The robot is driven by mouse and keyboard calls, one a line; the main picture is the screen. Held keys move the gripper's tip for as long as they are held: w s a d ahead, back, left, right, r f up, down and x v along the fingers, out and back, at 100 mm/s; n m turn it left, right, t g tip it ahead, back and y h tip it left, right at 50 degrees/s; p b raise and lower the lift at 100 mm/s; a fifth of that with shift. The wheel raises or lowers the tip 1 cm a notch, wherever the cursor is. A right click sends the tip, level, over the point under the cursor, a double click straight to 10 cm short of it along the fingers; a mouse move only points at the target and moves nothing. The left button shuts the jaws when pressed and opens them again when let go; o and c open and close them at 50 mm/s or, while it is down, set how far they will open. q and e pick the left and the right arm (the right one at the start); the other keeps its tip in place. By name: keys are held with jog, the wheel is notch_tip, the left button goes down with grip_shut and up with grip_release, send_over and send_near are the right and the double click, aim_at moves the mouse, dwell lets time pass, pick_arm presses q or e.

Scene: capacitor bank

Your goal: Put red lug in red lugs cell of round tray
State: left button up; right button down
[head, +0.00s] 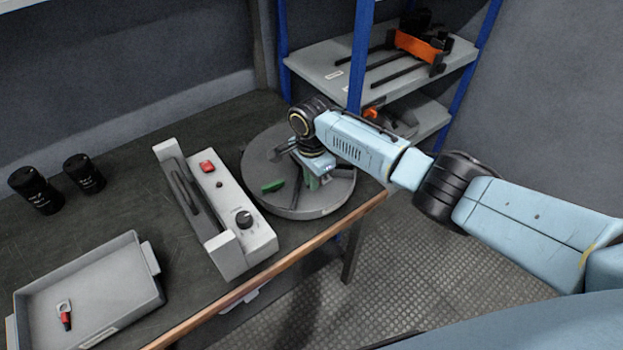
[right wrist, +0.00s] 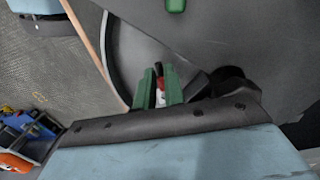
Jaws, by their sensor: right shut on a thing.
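The grey round tray (head: 310,207) lies on the bench near its front right edge, with dark dividers on it. My right gripper (head: 313,181) is low over the right part of the tray, pointing down. In the right wrist view its green fingers (right wrist: 161,92) are shut on a small red lug (right wrist: 160,86) with a pale metal part. I cannot tell whether the lug touches the tray floor, and the cell labels are hidden. Another red lug (head: 66,318) lies in the grey rectangular tray (head: 117,295) at lower left. My left gripper is out of view.
A green piece (head: 272,186) lies on the round tray and also shows in the right wrist view (right wrist: 175,5). A grey device (head: 241,256) with a knob and red switch stands left of it. Two black canisters (head: 36,190) stand further left. A shelf rack (head: 359,60) stands behind.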

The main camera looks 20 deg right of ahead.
jog(key=shift+f, duration=0.55)
jog(key=c, duration=1.5)
grip_release()
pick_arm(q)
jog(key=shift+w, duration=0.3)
pick_arm(e)
jog(key=shift+r, duration=0.1)
jog(key=shift+r, duration=0.3)
notch_tip(320, 180, up, 7)
jog(key=shift+r+p, duration=0.1)
jog(key=shift+p, duration=1)
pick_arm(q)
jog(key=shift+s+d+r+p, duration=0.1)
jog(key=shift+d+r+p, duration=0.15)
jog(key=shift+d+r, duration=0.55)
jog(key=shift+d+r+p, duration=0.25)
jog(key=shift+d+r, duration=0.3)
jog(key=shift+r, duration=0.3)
pick_arm(e)
jog(key=shift+r, duration=2.6)
